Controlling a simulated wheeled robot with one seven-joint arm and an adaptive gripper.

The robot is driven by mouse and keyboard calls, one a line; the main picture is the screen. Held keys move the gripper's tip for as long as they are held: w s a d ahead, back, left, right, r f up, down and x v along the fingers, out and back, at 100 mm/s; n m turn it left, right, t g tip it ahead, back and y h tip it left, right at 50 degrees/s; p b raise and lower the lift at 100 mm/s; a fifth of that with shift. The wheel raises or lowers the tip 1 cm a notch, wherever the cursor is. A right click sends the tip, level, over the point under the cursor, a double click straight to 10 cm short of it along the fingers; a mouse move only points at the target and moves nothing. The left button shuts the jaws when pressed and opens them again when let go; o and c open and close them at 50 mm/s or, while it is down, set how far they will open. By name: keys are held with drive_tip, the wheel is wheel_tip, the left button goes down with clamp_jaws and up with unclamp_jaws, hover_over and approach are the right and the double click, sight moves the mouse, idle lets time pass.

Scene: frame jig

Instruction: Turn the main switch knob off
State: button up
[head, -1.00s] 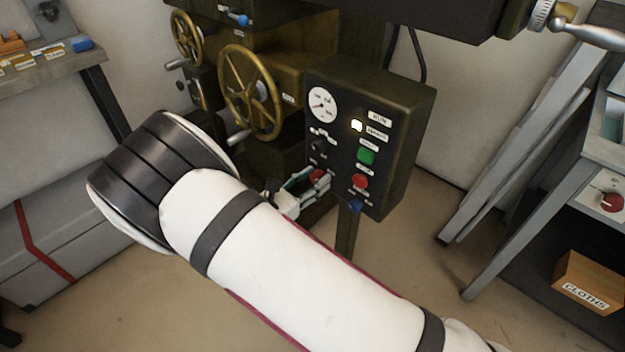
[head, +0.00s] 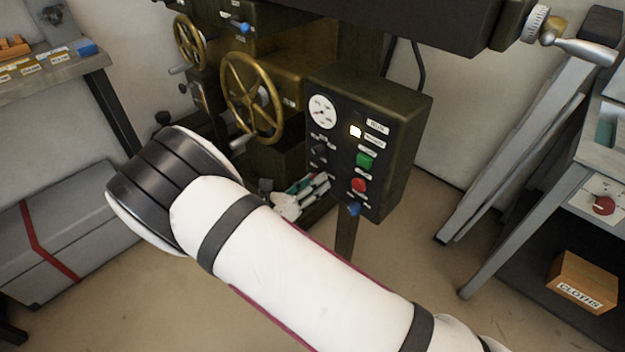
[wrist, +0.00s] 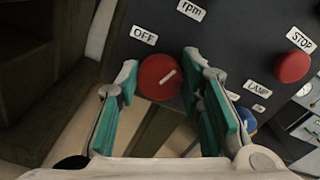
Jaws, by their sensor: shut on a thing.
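My gripper (wrist: 162,70) is shut on the knob, with one teal-padded finger on either side. In the head view my gripper (head: 304,190) is at the box's lower left corner, and the knob is mostly hidden there.
A red STOP button (wrist: 292,67), a green button (head: 365,160), a blue knob (head: 353,209) and a lit white lamp (head: 355,131) are on the same box. A brass handwheel (head: 252,97) stands left of it. Another red knob (head: 603,205) is at the far right.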

drive_tip(key=n, duration=0.4)
drive_tip(key=n+p, duration=0.1)
drive_tip(key=n, duration=0.3)
drive_tip(key=n+p, duration=0.1)
drive_tip(key=n, duration=0.3)
drive_tip(key=shift+a+f+n, duration=0.15)
drive_tip(key=shift+f+n, duration=0.15)
drive_tip(key=shift+n, duration=0.1)
idle(0.3)
drive_tip(key=o, duration=1.1)
drive_tip(key=shift+o, duration=0.2)
drive_tip(key=v, duration=1.2)
